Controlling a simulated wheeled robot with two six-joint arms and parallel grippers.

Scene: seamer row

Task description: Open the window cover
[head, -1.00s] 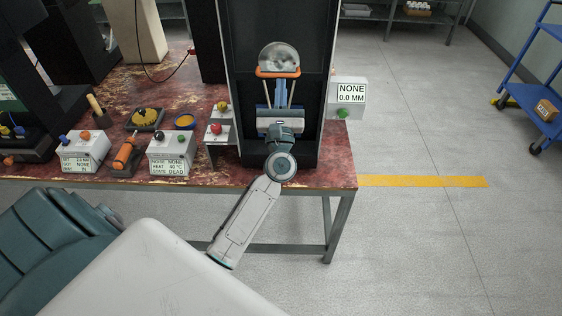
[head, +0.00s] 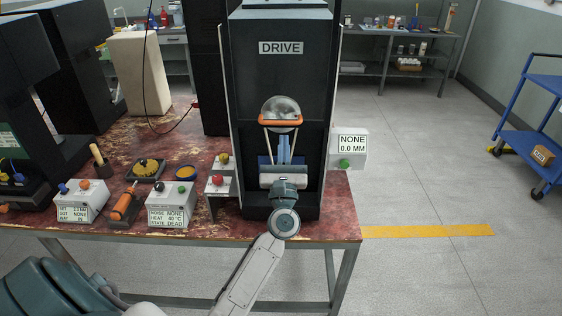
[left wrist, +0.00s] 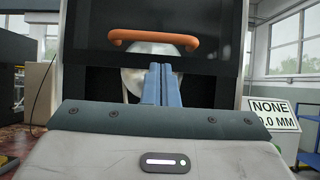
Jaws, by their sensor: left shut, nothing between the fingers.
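The machine labelled DRIVE has a dark front panel with an orange handle (head: 280,122), which I take to be the window cover (left wrist: 210,22). The handle also shows in the left wrist view (left wrist: 153,40), fixed across the cover's lower part. A round silver wheel (head: 281,107) shows at the handle, with tan belt strands running down from it. My left gripper (head: 284,143) points at the machine, its blue fingers together and empty. In the left wrist view the fingertips (left wrist: 160,68) are just below the handle. Whether they touch the cover is unclear. My right gripper is not in view.
A readout box (head: 351,148) reading NONE 0.0 MM stands right of the machine. A blue cart (head: 535,125) stands far right. The floor between is clear.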

